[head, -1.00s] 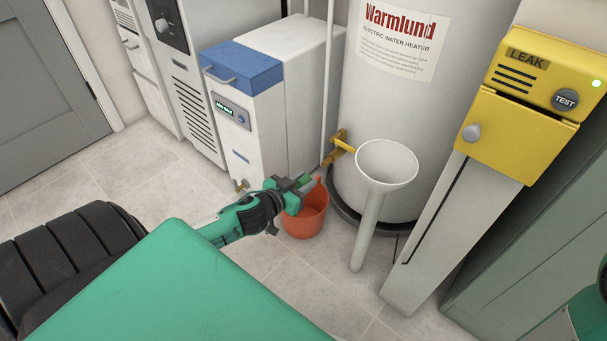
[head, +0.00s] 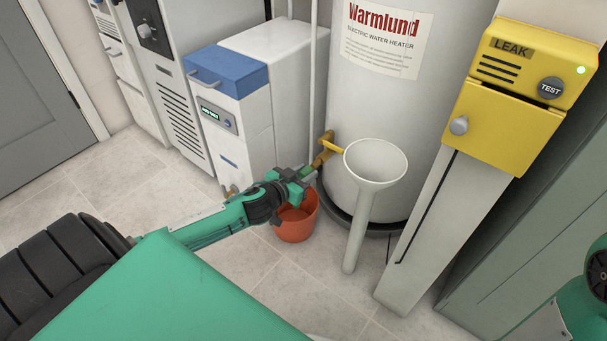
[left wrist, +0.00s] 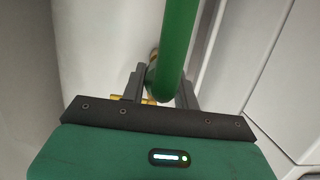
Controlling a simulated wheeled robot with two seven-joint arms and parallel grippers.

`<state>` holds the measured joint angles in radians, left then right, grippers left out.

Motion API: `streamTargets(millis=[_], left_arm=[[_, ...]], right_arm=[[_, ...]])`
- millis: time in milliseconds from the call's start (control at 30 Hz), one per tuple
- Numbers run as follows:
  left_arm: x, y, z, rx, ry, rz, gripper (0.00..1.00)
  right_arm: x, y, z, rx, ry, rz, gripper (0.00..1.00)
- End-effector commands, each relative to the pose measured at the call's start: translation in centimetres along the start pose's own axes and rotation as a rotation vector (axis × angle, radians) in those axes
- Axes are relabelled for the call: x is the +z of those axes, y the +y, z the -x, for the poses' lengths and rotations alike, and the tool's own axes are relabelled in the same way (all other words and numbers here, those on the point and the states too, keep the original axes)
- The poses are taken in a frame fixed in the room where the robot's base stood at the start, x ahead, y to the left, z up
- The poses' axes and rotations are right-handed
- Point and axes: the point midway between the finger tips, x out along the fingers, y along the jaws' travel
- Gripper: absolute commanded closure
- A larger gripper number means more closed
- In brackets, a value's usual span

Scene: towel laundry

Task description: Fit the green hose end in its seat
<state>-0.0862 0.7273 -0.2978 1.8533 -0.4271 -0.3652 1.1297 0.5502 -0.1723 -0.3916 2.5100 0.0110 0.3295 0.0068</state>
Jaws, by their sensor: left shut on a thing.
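My left gripper (head: 303,177) is low in front of the water heater, just above the orange bucket. It is shut on the green hose end. In the left wrist view the green hose (left wrist: 178,45) runs down from the top edge and ends between the two dark fingers (left wrist: 158,90). A brass valve (head: 322,157) with a yellow lever sticks out of the heater's lower left side, close beyond the fingertips. Brass also shows beside the fingers in the left wrist view. I cannot tell whether the hose end touches the valve. My right gripper is not in view.
The orange bucket (head: 294,222) stands on the floor under my left gripper. A white funnel on a pipe (head: 362,215) stands right of it, before the heater (head: 385,110). A white unit with a blue top (head: 228,72) is at left. A yellow leak box (head: 510,120) is at right.

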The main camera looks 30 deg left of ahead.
Motion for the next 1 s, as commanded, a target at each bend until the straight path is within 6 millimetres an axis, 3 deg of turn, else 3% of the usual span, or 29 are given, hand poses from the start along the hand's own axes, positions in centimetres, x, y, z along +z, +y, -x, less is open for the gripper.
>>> streamTargets(millis=[433, 1000], left_arm=[[-0.1, 0.0, -0.2, 0.000, 0.001, 0.000, 0.93], [-0.7, 0.0, -2.4, -0.001, 0.001, 0.001, 0.93]], right_arm=[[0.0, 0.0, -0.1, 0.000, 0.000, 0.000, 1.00], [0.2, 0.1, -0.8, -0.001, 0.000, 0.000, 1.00]])
